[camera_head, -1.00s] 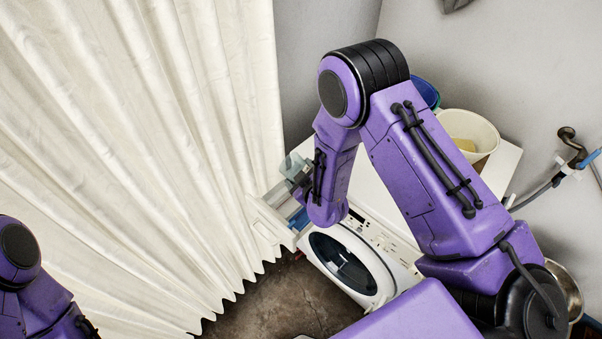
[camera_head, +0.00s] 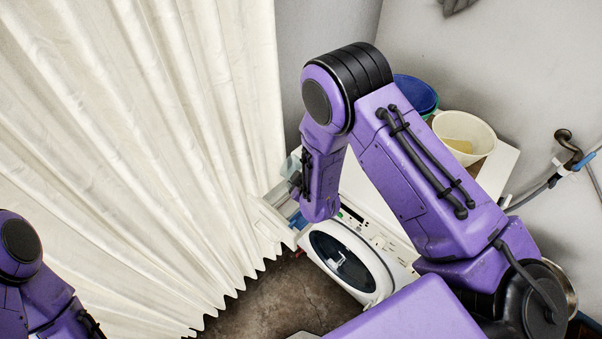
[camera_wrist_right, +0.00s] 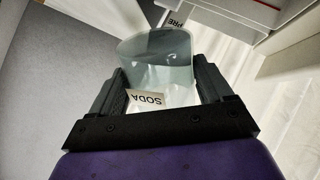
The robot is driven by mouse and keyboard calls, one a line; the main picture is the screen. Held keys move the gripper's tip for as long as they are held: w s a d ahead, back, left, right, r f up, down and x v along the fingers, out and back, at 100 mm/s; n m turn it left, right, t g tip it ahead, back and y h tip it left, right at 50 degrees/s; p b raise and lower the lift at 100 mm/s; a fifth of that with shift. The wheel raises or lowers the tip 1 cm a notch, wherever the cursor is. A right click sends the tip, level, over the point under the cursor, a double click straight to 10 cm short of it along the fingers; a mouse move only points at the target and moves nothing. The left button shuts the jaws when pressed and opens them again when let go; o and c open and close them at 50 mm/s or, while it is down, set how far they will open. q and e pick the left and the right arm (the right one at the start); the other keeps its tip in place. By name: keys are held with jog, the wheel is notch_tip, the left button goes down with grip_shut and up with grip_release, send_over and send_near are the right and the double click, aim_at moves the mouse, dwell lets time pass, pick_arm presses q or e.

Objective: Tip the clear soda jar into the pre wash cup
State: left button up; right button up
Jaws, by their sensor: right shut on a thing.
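The clear soda jar (camera_wrist_right: 158,52) is between the two dark fingers of my right gripper (camera_wrist_right: 162,74), which is shut on it. Its white SODA label faces the right wrist camera, and pale contents show low inside. In the head view the jar (camera_head: 291,166) shows in part beside my right forearm, above the open white drawer (camera_head: 268,216) of the washing machine. A label reading PRE (camera_wrist_right: 175,19) shows just beyond the jar's rim; the cup itself is mostly hidden. I cannot tell the jar's exact tilt. My left gripper is out of view.
The white washing machine (camera_head: 385,243) stands below my right arm. A blue tub (camera_head: 414,92) and a cream bucket (camera_head: 476,128) stand behind that arm. A white curtain (camera_head: 140,130) hangs close to the drawer on the left. A tap (camera_head: 566,140) is on the right wall.

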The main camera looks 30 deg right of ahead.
dwell(0.4)
jog(key=shift+w+r+p, duration=0.1)
jog(key=shift+r+p, duration=0.05)
jog(key=shift+p, duration=0.35)
jog(key=shift+a+n+g+h+p, duration=0.1)
jog(key=shift+n+g+h+p, duration=0.3)
jog(key=shift+n+g, duration=0.1)
jog(key=shift+f, duration=0.2)
jog(key=shift+w+a+r+n+g+h+p, duration=0.15)
jog(key=shift+n+g+h+p, duration=0.15)
jog(key=shift+g+h+p, duration=0.15)
jog(key=shift+a+f+g+h, duration=0.1)
jog(key=shift+f+g+h, duration=0.1)
jog(key=shift+g+h, duration=0.05)
